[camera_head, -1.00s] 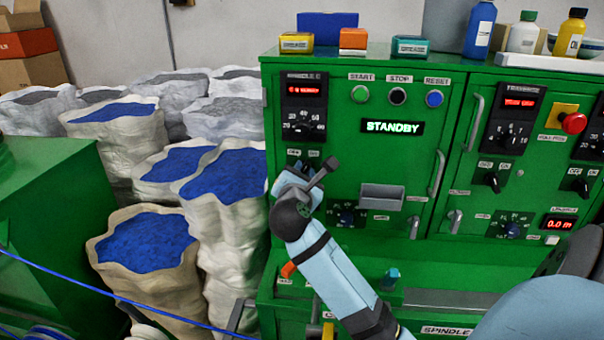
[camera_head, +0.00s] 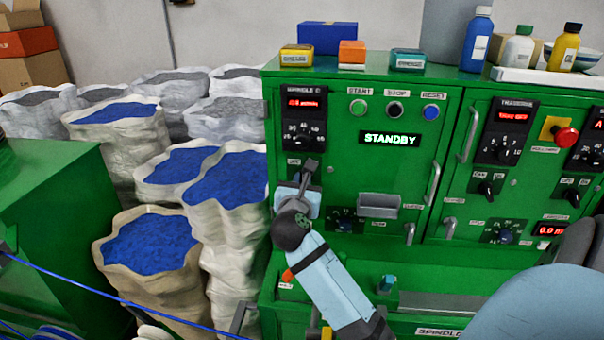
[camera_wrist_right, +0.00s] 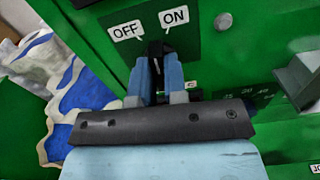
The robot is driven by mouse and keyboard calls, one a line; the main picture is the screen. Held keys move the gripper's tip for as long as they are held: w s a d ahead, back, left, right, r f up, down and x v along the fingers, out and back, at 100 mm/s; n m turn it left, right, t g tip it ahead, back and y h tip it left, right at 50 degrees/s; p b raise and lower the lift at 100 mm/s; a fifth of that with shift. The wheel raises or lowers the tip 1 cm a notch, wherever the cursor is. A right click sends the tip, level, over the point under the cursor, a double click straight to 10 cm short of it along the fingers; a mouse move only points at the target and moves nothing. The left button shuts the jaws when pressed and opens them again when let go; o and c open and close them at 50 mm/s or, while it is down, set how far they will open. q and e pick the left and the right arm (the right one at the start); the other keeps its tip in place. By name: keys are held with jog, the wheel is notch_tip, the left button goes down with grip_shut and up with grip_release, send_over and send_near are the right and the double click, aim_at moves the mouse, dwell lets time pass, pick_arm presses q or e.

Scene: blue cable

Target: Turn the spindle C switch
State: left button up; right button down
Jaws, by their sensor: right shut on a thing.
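The spindle C switch is a black knob (camera_wrist_right: 161,46) under OFF and ON labels in the right wrist view. Its handle stands between the two labels; its exact angle is hard to tell. My right gripper (camera_wrist_right: 158,70) is shut on the switch, with one blue finger on each side. In the head view my right gripper (camera_head: 306,172) reaches up to the lower left of the green panel (camera_head: 345,168) and hides most of the switch. The SPINDLE C display and dial (camera_head: 303,118) are above it.
A grey tray-like holder (camera_head: 378,206) sticks out right of my gripper, near a lower dial (camera_head: 344,226). A panel handle (camera_head: 433,184) is further right. White sacks of blue pellets (camera_head: 224,182) stand at left. A blue cable (camera_head: 110,295) crosses the lower left.

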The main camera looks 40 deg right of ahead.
jog(key=shift+r+n+p, duration=0.15)
jog(key=shift+n+p, duration=0.65)
jog(key=shift+n, duration=0.2)
jog(key=n+p, duration=0.1)
jog(key=n, duration=0.4)
jog(key=shift+f, duration=0.2)
jog(key=c, duration=1.2)
grip_release()
jog(key=shift+o, duration=0.2)
